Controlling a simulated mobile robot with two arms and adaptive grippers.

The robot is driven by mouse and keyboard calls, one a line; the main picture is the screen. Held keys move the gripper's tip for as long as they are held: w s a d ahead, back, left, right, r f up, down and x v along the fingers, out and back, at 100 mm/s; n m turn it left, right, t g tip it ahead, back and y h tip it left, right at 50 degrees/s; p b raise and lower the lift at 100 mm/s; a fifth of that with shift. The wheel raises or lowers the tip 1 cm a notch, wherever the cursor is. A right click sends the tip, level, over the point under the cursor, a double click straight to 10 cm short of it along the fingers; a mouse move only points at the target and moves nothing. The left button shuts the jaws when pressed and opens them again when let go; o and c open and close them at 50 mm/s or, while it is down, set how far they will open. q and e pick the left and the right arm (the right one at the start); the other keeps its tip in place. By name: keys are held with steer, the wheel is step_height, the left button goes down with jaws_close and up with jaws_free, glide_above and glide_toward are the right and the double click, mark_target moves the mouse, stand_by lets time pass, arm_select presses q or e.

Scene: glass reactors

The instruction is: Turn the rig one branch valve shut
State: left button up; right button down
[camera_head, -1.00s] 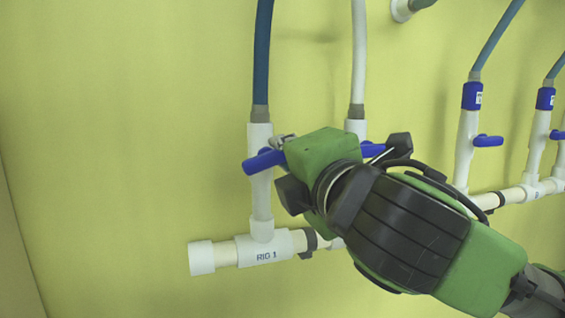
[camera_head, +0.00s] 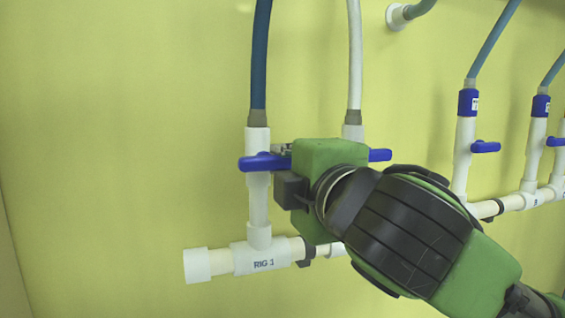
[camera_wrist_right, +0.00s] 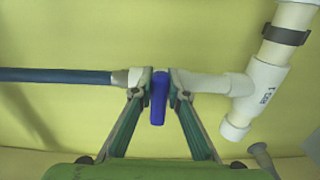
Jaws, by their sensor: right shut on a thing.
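The rig one branch is a white vertical pipe (camera_head: 258,205) with a dark blue hose on top, rising from a tee labelled RIG 1 (camera_head: 262,257). Its blue valve handle (camera_head: 262,162) points left, lying nearly level across the pipe. My right gripper (camera_head: 284,168) comes from the lower right and is shut on the handle; its body hides part of it. In the right wrist view, the blue handle (camera_wrist_right: 158,100) sits between the two fingertips (camera_wrist_right: 160,78), crosswise to the pipe. My left gripper is not in view.
A second branch with a white hose (camera_head: 354,65) stands just right, mostly behind my right gripper; its blue handle (camera_head: 380,155) shows. Further right are more branches with blue handles (camera_head: 486,147). The yellow-green wall (camera_head: 110,130) on the left is clear.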

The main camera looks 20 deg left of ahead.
steer(key=c, duration=2)
jaws_free()
steer(key=shift+o, duration=0.2)
steer(key=v, duration=1.2)
steer(key=shift+w+d+f, duration=0.1)
